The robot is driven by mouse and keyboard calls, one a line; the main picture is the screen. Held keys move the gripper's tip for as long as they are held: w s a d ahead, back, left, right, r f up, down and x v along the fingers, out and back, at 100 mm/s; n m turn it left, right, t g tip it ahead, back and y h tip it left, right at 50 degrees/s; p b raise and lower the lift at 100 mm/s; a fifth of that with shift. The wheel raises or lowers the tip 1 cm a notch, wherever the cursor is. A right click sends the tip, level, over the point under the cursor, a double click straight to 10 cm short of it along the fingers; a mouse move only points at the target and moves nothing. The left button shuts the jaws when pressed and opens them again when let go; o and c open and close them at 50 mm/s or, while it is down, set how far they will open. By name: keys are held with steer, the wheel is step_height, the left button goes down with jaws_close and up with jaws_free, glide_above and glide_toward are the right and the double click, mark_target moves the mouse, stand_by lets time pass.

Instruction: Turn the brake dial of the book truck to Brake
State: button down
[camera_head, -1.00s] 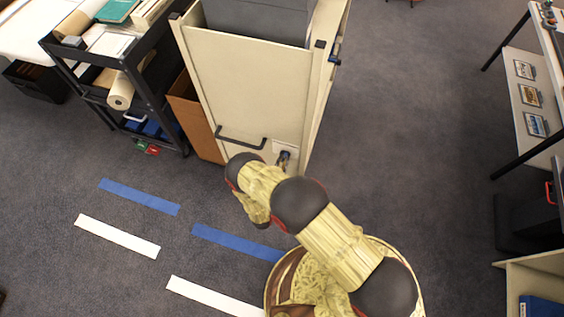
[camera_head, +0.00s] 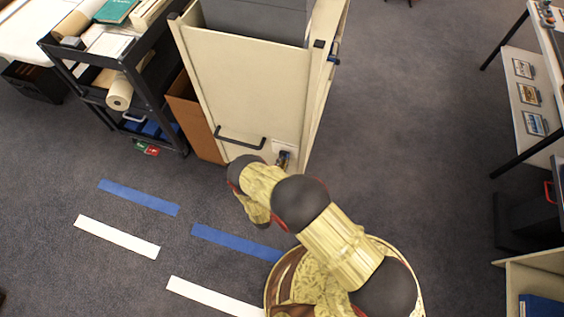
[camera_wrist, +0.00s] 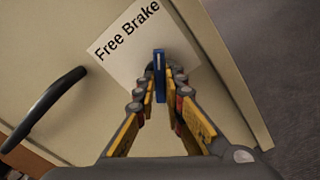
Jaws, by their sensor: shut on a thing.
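The book truck (camera_head: 247,87) is a tall cream cart in the head view. Its end panel carries a white label (camera_wrist: 128,45) reading "Free Brake", tilted in the wrist view. The brake dial (camera_wrist: 160,78) shows there as a narrow blue bar with a pale mark near its top. The bar stands upright in that picture, turned clockwise from the label's own upright, its upper end towards the word Brake. My gripper (camera_wrist: 160,90) is shut on the bar, one finger on each side. The dial's base is hidden. In the head view my arm partly covers the dial area.
A black handle (camera_wrist: 50,100) sticks out of the panel left of the label. A black shelf cart (camera_head: 150,105) and a brown board (camera_head: 193,115) stand left of the truck. The floor right of the truck is clear. A table (camera_head: 523,105) stands at far right.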

steer(key=c, duration=2)
jaws_free()
steer(key=shift+o, duration=0.6)
steer(key=shift+s, duration=0.1)
steer(key=v, duration=1.1)
steer(key=shift+s+a, duration=0.15)
steer(key=shift+s, duration=0.25)
